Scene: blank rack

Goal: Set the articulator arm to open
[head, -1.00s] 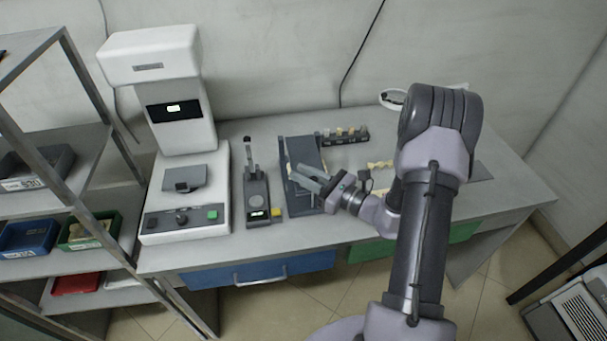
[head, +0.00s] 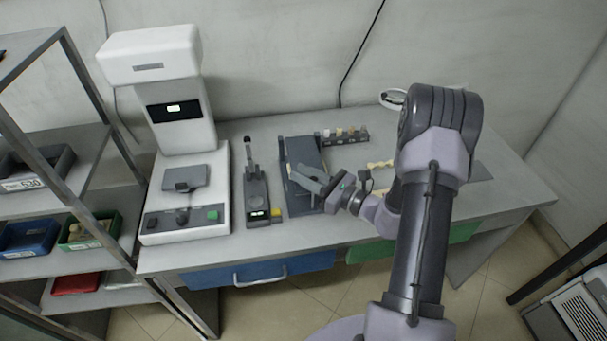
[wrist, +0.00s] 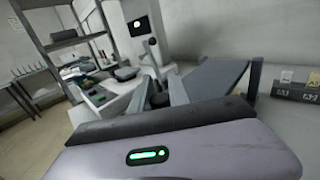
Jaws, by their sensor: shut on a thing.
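The articulator (head: 304,152) is a dark blue-grey hinged device with upright posts, standing on the table in the middle of the head view. Its flat plate also shows in the wrist view (wrist: 215,80), tilted, with a post at its right edge. My gripper (head: 300,177) reaches over the articulator's front part from the right and is shut on its arm. In the wrist view my gripper's fingers (wrist: 160,92) point forward beside the plate. The fingers and wrist hide the exact grip and part of the articulator's front.
A white machine (head: 185,190) stands at the left. A small rack of pieces (head: 343,136) stands behind right, with pale pieces (head: 380,164) in front. A shelf with bins (head: 28,237) is far left.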

